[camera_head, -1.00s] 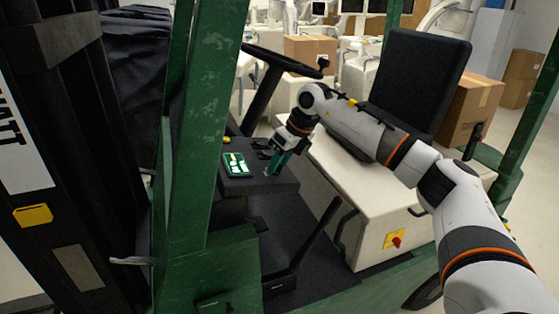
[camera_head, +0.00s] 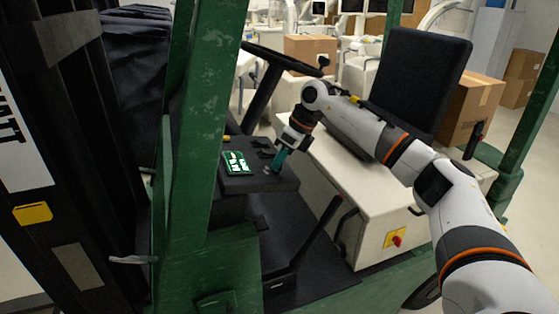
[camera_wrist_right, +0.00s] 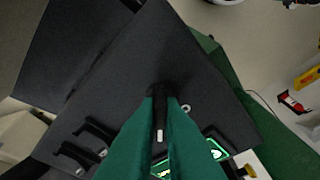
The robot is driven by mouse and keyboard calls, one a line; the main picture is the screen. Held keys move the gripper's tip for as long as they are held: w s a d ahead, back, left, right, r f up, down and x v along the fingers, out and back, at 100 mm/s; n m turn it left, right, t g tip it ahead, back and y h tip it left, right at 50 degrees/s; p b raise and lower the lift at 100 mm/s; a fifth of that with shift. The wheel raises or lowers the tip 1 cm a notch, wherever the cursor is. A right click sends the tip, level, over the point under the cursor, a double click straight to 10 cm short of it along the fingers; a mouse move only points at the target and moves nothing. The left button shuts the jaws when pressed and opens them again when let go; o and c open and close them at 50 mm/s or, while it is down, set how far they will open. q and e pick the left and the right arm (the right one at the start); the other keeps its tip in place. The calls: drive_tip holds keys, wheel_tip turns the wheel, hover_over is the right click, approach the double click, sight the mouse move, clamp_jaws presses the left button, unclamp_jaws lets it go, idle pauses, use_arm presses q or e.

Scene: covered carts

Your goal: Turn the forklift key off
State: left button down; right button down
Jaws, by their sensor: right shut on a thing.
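My right gripper (camera_head: 276,167) reaches down to the top of the forklift's black console (camera_head: 260,185). In the right wrist view its green fingers (camera_wrist_right: 160,102) are shut on the forklift key (camera_wrist_right: 160,120), a small dark piece with a light mark, mostly hidden between them. The key's exact angle cannot be told. A green-lit display (camera_head: 235,163) sits on the console left of the gripper. Part of it also shows behind the fingers in the wrist view (camera_wrist_right: 217,149). My left gripper is not in view.
The steering wheel (camera_head: 284,59) is behind the console. Small black levers (camera_wrist_right: 78,154) stand near the fingers. A green post (camera_head: 203,120) rises at the left. The seat (camera_head: 425,82) and a red-and-yellow switch (camera_head: 395,238) are at the right.

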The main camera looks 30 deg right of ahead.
drive_tip(key=n+y, duration=0.1)
drive_tip(key=n, duration=0.3)
drive_tip(key=shift+r+n+g, duration=0.1)
drive_tip(key=shift+n+g, duration=0.2)
drive_tip(key=shift+g, duration=0.1)
drive_tip(key=shift+w+d+n+g+y, duration=0.15)
drive_tip(key=shift+n+g, duration=0.1)
drive_tip(key=shift+n, duration=0.8)
drive_tip(key=shift+n+g+y, duration=0.15)
drive_tip(key=shift+n+g, duration=0.1)
drive_tip(key=shift+n, duration=0.8)
drive_tip(key=c, duration=1.6)
unclamp_jaws()
drive_tip(key=shift+o, duration=0.2)
